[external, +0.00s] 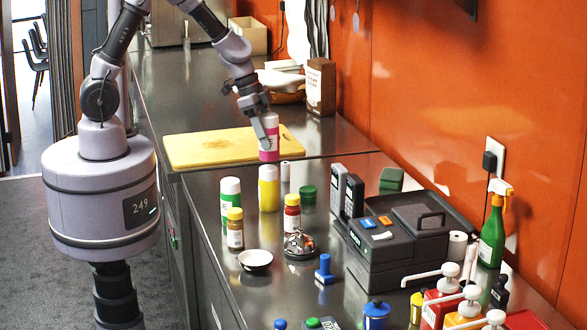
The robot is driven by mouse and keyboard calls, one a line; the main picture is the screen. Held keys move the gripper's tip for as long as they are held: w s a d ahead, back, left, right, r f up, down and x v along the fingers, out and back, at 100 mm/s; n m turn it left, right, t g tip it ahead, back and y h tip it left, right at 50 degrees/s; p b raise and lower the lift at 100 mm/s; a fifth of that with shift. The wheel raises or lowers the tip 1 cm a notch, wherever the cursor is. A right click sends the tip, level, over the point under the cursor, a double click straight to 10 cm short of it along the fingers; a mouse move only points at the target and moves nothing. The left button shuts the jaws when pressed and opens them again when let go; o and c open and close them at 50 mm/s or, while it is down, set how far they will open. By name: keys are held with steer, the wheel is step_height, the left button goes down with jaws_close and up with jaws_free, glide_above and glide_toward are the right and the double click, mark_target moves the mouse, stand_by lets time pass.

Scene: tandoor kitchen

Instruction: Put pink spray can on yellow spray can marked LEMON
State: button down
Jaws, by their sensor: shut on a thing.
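My gripper (265,133) is shut on the pink spray can (269,153), an upright can with a pale middle and a pink lower band. The yellow spray can (268,190) stands upright on the dark counter, with a pale top. In the external view the pink can's bottom shows just above the yellow can's top and roughly in line with it. I cannot tell whether the two touch or how far apart they are in depth. The LEMON marking is too small to read.
A green-and-white can (231,197) and brown bottle (235,230) stand left of the yellow can; a red-and-yellow bottle (292,214) and green lid (308,195) stand right. A yellow cutting board (205,149) lies behind. A bell (299,245) and black machine (395,257) are in front.

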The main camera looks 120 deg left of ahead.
steer(key=shift+f, duration=1.15)
steer(key=shift+s+f+b, duration=0.1)
steer(key=shift+b, duration=0.2)
steer(key=shift+f, duration=0.1)
steer(key=c, duration=0.6)
jaws_free()
